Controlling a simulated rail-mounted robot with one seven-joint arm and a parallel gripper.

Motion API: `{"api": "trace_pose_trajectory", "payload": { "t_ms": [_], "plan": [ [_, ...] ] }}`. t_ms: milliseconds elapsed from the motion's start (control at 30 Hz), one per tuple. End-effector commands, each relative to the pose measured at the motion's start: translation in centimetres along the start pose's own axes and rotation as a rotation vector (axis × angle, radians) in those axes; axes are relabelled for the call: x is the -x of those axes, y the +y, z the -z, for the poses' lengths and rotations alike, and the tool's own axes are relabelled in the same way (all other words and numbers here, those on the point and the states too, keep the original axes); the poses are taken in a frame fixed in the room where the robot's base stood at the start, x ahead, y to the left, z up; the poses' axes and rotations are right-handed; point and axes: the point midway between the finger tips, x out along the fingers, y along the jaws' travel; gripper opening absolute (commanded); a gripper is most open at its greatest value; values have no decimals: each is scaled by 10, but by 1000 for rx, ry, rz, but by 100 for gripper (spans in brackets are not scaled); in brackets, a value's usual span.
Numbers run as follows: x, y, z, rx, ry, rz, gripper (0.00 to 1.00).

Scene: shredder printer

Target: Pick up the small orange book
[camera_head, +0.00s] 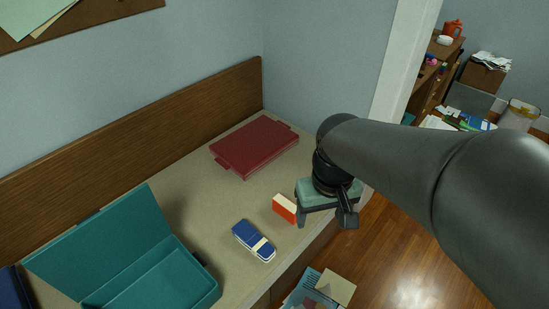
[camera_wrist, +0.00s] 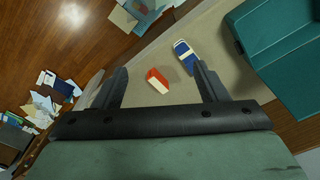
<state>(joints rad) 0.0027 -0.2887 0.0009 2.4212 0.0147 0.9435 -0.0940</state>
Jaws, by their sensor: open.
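The small orange book (camera_head: 285,209), with cream page edges, lies on the beige counter (camera_head: 208,190) in the head view. In the wrist view the book (camera_wrist: 157,81) lies beyond and between my two open fingers, apart from both. My gripper (camera_head: 325,222) is just right of the book in the head view, near the counter's right edge. In the wrist view my gripper (camera_wrist: 162,85) is open and empty. Its height above the counter is hard to judge.
A blue and white object (camera_head: 254,241) lies close to the book. A dark red case (camera_head: 255,146) is behind, and an open teal case (camera_head: 150,262) is at left. Papers (camera_head: 320,287) lie below the counter's front edge.

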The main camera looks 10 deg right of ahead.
Motion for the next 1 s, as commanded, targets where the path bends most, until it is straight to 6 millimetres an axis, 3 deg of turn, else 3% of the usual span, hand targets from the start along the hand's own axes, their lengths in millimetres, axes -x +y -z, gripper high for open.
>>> {"api": "trace_pose_trajectory", "payload": {
  "t_ms": [33,167,300,500,600,700,867,1000],
  "plan": [
    [-37,3,25,35,-4,5,66],
    [-92,12,103,167,3,17,66],
    [-163,22,184,310,15,31,66],
    [-264,37,274,490,35,46,66],
    [-298,42,301,551,43,49,66],
    [-314,45,316,588,49,50,66],
    [-330,45,322,603,50,51,66],
    [-358,43,322,602,48,52,66]
  ]
}}
